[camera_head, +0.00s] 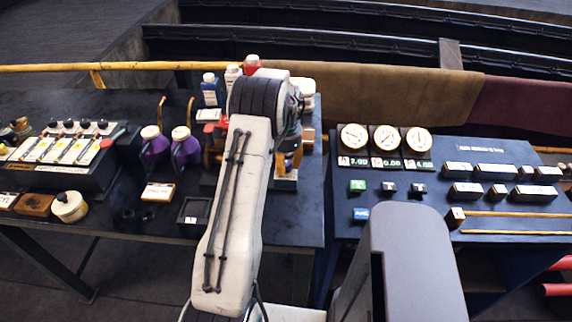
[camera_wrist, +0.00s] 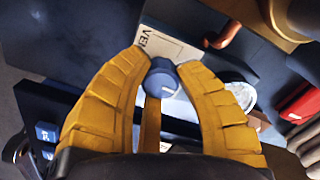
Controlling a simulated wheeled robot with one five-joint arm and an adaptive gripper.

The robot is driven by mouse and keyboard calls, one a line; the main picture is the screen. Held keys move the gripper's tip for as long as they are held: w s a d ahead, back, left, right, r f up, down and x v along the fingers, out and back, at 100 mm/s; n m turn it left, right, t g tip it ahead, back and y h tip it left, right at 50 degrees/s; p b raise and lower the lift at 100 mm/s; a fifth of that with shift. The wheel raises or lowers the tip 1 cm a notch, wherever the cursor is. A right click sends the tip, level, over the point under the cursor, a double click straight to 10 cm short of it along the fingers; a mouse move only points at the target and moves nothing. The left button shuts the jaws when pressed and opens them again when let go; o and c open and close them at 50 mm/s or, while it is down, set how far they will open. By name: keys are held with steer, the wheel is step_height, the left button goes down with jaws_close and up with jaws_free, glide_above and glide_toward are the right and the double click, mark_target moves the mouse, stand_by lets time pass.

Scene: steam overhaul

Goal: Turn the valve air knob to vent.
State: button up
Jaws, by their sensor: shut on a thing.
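In the wrist view a small blue-grey knob (camera_wrist: 161,80) stands between the yellow fingers of my gripper (camera_wrist: 163,64). The fingers are closed on it from both sides. Beside the knob is a cream label plate (camera_wrist: 163,46) whose lettering begins with "VE"; the rest is not readable. In the head view my gripper (camera_head: 288,163) is at the right part of the left table, partly behind my arm. The knob cannot be made out there. Which way the knob points is not clear.
Purple jugs (camera_head: 187,150) stand left of my arm, with white and blue bottles (camera_head: 211,90) behind. At right a dark console (camera_head: 480,180) carries gauges (camera_head: 387,139) and labelled blocks. A gap separates it from the table.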

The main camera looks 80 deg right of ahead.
jaws_close()
steer(key=shift+f+n, duration=0.1)
steer(key=shift+n, duration=0.2)
steer(key=n+b, duration=0.2)
steer(key=n, duration=0.2)
steer(key=shift+n, duration=0.4)
steer(key=n+b, duration=0.1)
steer(key=n, duration=0.5)
steer(key=shift+a, duration=0.1)
steer(key=shift+n, duration=0.4)
steer(key=o, duration=1)
jaws_free()
steer(key=shift+o, duration=0.2)
